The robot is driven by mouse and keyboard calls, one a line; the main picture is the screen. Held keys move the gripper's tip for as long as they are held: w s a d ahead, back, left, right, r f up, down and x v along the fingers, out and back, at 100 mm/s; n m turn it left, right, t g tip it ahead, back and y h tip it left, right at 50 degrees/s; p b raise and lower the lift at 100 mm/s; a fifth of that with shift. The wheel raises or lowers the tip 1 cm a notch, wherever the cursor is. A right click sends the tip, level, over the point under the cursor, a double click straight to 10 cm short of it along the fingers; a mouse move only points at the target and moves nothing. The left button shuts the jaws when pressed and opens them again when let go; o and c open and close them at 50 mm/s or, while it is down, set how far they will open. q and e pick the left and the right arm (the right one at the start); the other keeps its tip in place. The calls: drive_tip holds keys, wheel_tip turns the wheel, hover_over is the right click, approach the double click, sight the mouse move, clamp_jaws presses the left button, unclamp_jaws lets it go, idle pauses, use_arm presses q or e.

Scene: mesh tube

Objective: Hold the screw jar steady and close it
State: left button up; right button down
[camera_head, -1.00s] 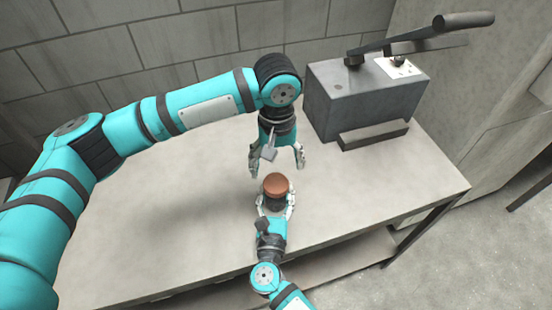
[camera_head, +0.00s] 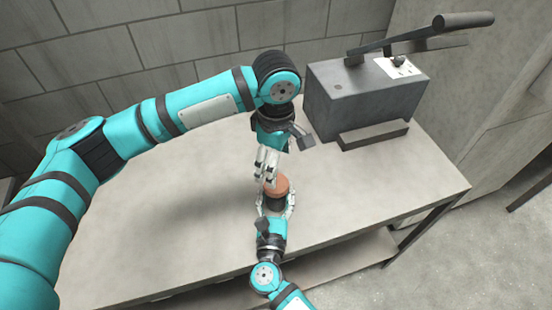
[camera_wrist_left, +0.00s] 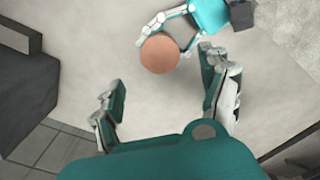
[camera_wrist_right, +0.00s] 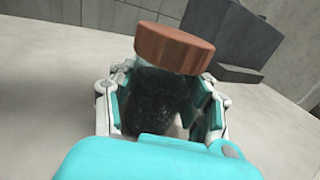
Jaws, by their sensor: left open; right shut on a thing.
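The screw jar has a dark body (camera_wrist_right: 160,100) and a round copper-brown lid (camera_head: 279,188). It stands near the table's front edge. My right gripper (camera_head: 277,198) is shut around the jar body, one finger on each side, below the lid. In the right wrist view the lid (camera_wrist_right: 174,48) sits on top of the jar, with a pale band under it at the left; whether it is threaded on cannot be told. My left gripper (camera_head: 268,168) is open, pointing down over the lid. In the left wrist view the lid (camera_wrist_left: 160,53) shows between the spread fingers, apparently untouched.
The table top (camera_head: 170,220) is bare to the left and right of the jar. Its front edge is close to the jar.

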sight(276, 196)
use_arm(q)
drive_tip(key=shift+f, duration=4)
drive_tip(key=shift+c, duration=0.4)
